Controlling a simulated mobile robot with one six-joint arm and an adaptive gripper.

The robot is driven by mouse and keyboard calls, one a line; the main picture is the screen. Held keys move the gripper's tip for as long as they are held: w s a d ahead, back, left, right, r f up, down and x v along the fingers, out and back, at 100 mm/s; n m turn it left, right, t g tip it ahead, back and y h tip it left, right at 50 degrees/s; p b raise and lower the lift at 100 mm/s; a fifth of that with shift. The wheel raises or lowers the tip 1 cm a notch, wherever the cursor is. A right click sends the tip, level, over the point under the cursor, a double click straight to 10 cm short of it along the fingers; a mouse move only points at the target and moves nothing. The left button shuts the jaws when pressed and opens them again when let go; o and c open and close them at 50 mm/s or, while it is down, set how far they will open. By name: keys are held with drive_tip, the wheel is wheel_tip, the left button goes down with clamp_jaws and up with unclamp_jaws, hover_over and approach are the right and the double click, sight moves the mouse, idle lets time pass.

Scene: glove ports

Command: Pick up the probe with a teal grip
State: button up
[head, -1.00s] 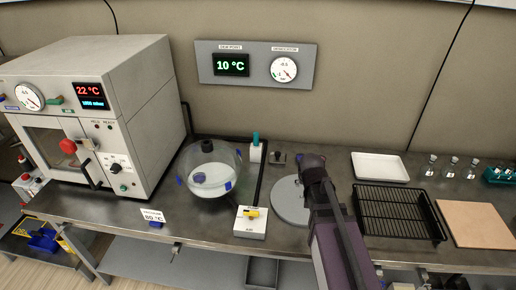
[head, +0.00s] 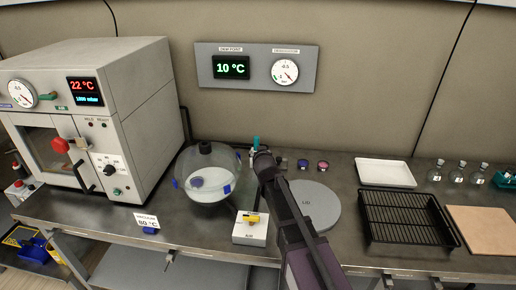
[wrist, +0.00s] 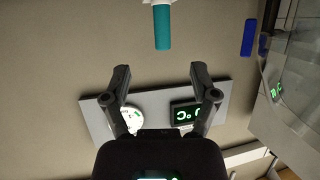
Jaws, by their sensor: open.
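The probe's teal grip (head: 256,142) shows in the head view at the back of the bench, right of the glass vessel, just behind the end of my arm. My arm hides the lower part of the probe and its holder. In the wrist view the teal grip (wrist: 162,28) hangs at top centre from a white piece cut off by the frame edge. My gripper (wrist: 160,72) is open and empty, its fingers spread either side of the grip's line. The grip lies beyond the fingertips, not between them. In the head view my gripper (head: 262,153) is small and its fingers are unclear.
A round glass desiccator (head: 207,185) stands left of my arm, with a white valve block (head: 250,233) in front. A grey lid (head: 318,205) lies right of my arm. A black rack (head: 405,218) and white tray (head: 385,172) are farther right. An oven (head: 105,125) stands left.

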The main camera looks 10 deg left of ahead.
drive_tip(key=b+x, duration=0.3)
drive_tip(key=x, duration=0.5)
drive_tip(key=shift+w+f, duration=0.15)
drive_tip(key=shift+w, duration=0.1)
drive_tip(key=shift+b+x, duration=1.25)
drive_tip(key=shift+x, duration=1.4)
drive_tip(key=shift+s+a+f, duration=0.1)
drive_tip(key=shift+a+f, duration=0.05)
clamp_jaws()
